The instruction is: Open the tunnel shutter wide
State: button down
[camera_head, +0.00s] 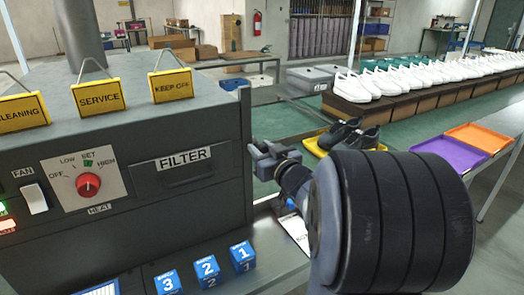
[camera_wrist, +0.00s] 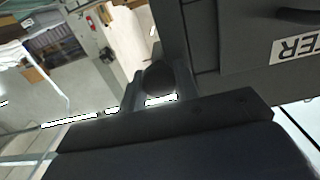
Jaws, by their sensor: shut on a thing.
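The dark grey tunnel machine (camera_head: 120,150) fills the left of the head view. A thin upright dark panel (camera_head: 245,120) at its right end appears to be the shutter, seen nearly edge-on. My gripper (camera_head: 268,158) is beside this panel, on its right. In the wrist view my gripper (camera_wrist: 157,84) is shut on a dark rounded knob (camera_wrist: 157,76), which seems to be the shutter's handle. My dark wrist hides much of the lower view, and the tunnel mouth is not visible.
The machine front has a FILTER drawer (camera_head: 185,168), a red heat knob (camera_head: 88,184) and a fan switch (camera_head: 35,198). Blue numbered blocks (camera_head: 207,272) stand below it. Black shoes (camera_head: 345,135) on a yellow tray, plus purple (camera_head: 452,160) and orange (camera_head: 478,138) trays, lie beyond my arm.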

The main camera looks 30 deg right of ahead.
notch_tip(320, 180, up, 3)
jog(key=shift+r+p, duration=0.15)
jog(key=shift+p, duration=0.8)
jog(key=c, duration=1.1)
grip_release()
jog(key=shift+o, duration=0.2)
jog(key=s, duration=1)
jog(key=shift+s+d+p, duration=0.15)
jog(key=shift+s+p, duration=0.2)
jog(key=shift+s, duration=0.05)
jog(key=shift+w, duration=0.15)
